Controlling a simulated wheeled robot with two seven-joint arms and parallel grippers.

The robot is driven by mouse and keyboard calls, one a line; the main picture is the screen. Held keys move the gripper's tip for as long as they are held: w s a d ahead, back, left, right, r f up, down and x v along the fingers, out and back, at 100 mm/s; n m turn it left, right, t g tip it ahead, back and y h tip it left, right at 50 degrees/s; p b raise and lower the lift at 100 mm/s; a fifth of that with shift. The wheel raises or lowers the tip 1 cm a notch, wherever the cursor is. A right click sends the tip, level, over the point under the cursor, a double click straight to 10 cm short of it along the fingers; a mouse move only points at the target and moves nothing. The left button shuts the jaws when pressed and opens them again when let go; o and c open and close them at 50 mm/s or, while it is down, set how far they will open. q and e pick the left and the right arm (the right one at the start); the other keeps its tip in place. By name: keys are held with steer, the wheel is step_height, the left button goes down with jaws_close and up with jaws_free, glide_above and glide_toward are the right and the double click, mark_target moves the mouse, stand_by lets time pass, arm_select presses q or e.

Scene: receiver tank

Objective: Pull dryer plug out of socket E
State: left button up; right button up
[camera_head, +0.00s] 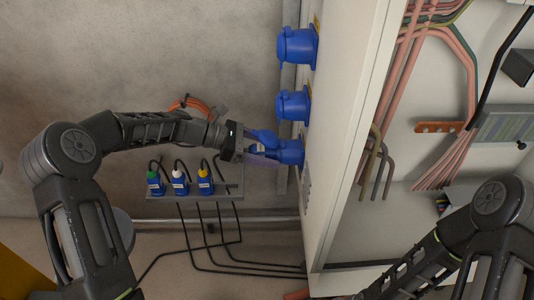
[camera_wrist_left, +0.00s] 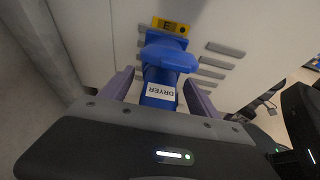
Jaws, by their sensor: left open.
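The blue dryer plug (camera_wrist_left: 158,92), with a white DRYER label, points into blue socket E (camera_wrist_left: 168,55) under a yellow E tag (camera_wrist_left: 170,26) in the left wrist view. The plug appears seated in the socket. In the head view, socket E (camera_head: 291,151) is the lowest of the blue sockets on the cabinet side. My left gripper (camera_head: 262,152) is open, its purple fingers on either side of the plug; small gaps show in the wrist view. The gripper partly hides the plug in the head view. My right arm shows at lower right, but its gripper is out of frame.
Two more blue sockets (camera_head: 297,46) (camera_head: 292,105) sit above on the cabinet side (camera_head: 345,120). A rack (camera_head: 195,195) with several blue plugs, marked green, white and yellow, stands just below my left forearm. Black cables run down to the floor. The open cabinet holds pink cables (camera_head: 457,150).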

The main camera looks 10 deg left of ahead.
mark_target(246, 150)
arm_select(q)
steer(key=shift+p, duration=0.35)
steer(key=shift+c, duration=0.3)
jaws_close()
stand_by(0.6)
steer(key=shift+a, duration=0.2)
steer(key=shift+s+a+p, duration=0.25)
steer(key=shift+a, duration=0.65)
steer(key=shift+s+a+p, duration=0.25)
steer(key=shift+a+p, duration=0.05)
steer(key=shift+a, duration=0.6)
steer(key=shift+s+a+p, duration=0.25)
steer(key=shift+a, duration=0.65)
steer(key=c, duration=0.5)
jaws_free()
steer(key=shift+c, duration=0.2)
jaws_close()
